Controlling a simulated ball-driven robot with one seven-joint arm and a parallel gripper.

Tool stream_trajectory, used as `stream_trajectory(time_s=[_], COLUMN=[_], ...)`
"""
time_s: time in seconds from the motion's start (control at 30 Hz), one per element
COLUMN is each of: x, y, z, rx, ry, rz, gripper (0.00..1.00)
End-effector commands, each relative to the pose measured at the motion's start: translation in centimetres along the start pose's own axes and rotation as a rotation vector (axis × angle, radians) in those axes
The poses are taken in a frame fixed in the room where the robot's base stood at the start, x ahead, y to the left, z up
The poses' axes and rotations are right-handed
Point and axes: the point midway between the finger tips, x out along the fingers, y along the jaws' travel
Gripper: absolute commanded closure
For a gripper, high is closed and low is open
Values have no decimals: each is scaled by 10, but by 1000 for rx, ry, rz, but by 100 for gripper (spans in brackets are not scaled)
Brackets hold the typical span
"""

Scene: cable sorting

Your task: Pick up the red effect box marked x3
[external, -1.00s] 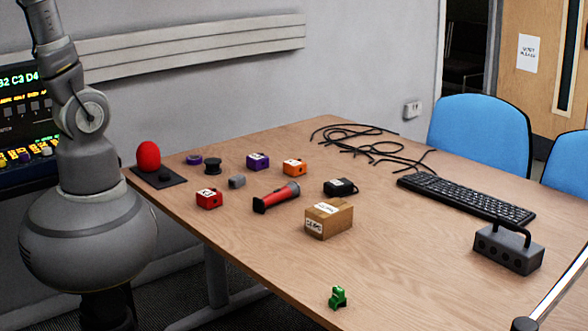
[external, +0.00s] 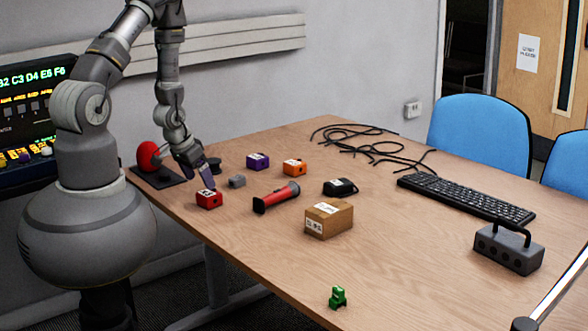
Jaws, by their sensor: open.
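The red effect box (external: 209,199) sits on the table near its left edge, with a white label on top; the marking is too small to read. My gripper (external: 208,182) is open and empty, pointing down just above and behind the box, close to it. I cannot tell whether a fingertip touches the box. The box's front and most of its top show.
Close by are a small grey block (external: 237,182), a red flashlight (external: 276,197) and a red foam ball (external: 149,156) on a dark base. A purple box (external: 258,161), an orange box (external: 295,167) and a cardboard box (external: 329,219) stand farther right.

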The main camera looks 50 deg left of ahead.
Motion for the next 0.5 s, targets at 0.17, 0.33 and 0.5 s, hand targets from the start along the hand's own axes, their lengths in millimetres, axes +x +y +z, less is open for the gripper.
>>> stream_trajectory(time_s=[0.17,0.33,0.5], x=[24,46,72], y=[1,4,4], z=[0,0,-1], rx=[1,2,1], ry=[1,1,1], rz=[0,0,-1], gripper=[8,8,8])
